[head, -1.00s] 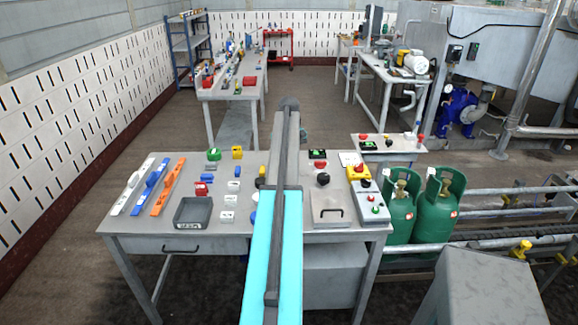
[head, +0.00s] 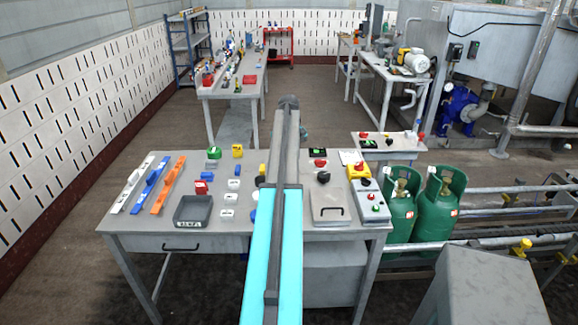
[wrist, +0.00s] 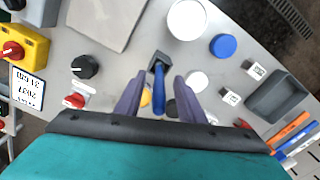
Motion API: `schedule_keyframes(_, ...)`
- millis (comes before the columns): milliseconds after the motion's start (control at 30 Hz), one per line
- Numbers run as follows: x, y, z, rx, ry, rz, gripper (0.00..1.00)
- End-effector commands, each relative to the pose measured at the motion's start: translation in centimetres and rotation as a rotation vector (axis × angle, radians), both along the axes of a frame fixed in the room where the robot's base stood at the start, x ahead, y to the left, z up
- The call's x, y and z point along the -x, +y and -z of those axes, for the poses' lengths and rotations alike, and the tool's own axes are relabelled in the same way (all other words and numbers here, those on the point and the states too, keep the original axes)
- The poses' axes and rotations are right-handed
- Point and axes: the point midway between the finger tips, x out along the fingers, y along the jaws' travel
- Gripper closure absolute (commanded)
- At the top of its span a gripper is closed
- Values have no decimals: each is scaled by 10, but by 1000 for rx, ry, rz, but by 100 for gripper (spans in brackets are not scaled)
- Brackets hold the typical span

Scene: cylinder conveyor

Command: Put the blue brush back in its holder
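In the wrist view a blue brush handle (wrist: 159,92) with a dark grey block-shaped end (wrist: 160,61) shows over the grey table, between the fingers of my gripper (wrist: 157,82). The fingers are apart, with a clear gap on each side of the handle. I cannot tell how far above it they are. A white round container (wrist: 187,19) stands just beyond; I cannot tell whether it is the holder. In the head view my arm hides the gripper and the brush.
Near the brush are a blue round lid (wrist: 223,45), a white disc (wrist: 197,81) and a black knob (wrist: 85,66). A grey tray (head: 194,210) and white, blue and orange bars (head: 169,184) lie on the left of the table. A control box (head: 371,202) sits at the right.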

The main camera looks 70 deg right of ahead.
Motion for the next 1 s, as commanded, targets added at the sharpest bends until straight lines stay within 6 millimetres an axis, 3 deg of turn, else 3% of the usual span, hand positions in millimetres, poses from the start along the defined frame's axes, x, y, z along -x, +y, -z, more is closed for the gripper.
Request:
schedule_keyframes(267, 1, -1, -24, 2, -1, 1, 64)
schedule_keyframes(1000, 1, -1, -122, 1, -1, 1, 64)
